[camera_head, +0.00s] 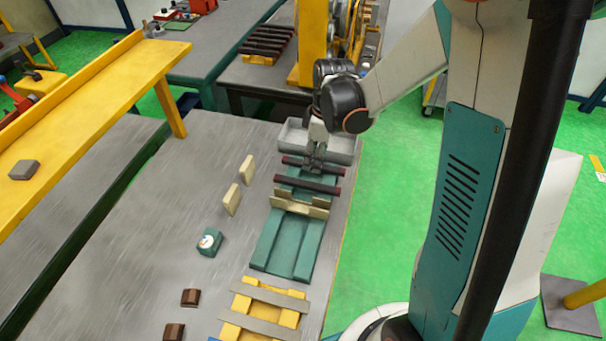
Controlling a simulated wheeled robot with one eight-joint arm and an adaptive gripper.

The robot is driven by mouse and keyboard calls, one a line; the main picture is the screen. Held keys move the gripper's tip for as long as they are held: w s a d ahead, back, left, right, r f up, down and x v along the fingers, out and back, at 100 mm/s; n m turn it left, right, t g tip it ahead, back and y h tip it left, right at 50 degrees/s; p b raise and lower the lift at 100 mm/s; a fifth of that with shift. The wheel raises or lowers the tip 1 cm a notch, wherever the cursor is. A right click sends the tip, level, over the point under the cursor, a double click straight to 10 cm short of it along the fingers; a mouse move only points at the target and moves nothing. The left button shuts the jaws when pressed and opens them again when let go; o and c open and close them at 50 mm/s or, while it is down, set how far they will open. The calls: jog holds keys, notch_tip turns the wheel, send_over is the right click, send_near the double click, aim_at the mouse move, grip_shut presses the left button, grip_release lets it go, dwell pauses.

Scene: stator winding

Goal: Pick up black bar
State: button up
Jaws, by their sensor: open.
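Two dark bars with reddish ends lie crosswise on the green fixture (283,237). The nearer black bar (322,186) shows almost whole. The farther bar (333,166) is partly hidden behind my gripper (314,170). My gripper points down over the bars from the far side, with its fingertips close to them. It is open. I cannot tell whether the fingers touch or straddle either bar. Several more dark bars (265,41) lie on a yellow rack on the far table.
A grey tray (344,145) stands just behind the fixture. Cream blocks (231,199), a small green gauge box (210,241) and brown blocks (190,297) stand to the left. A yellow frame (262,308) is in front. The table's left part is clear.

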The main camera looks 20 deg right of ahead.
jog(key=b, duration=0.1)
send_over(307, 183)
jog(key=s, duration=0.1)
jog(key=f, duration=0.5)
jog(key=d+f, duration=0.1)
jog(key=f, duration=0.1)
jog(key=shift+s+f, duration=0.1)
jog(key=shift+f, duration=0.1)
jog(key=f, duration=0.1)
jog(key=f+b, duration=0.1)
jog(key=w+f, duration=0.1)
jog(key=f, duration=0.1)
jog(key=shift+a, duration=0.35)
jog(key=shift+f+b, duration=0.35)
jog(key=shift+f, duration=0.2)
jog(key=shift+a, duration=0.1)
jog(key=shift+c, duration=0.5)
grip_shut()
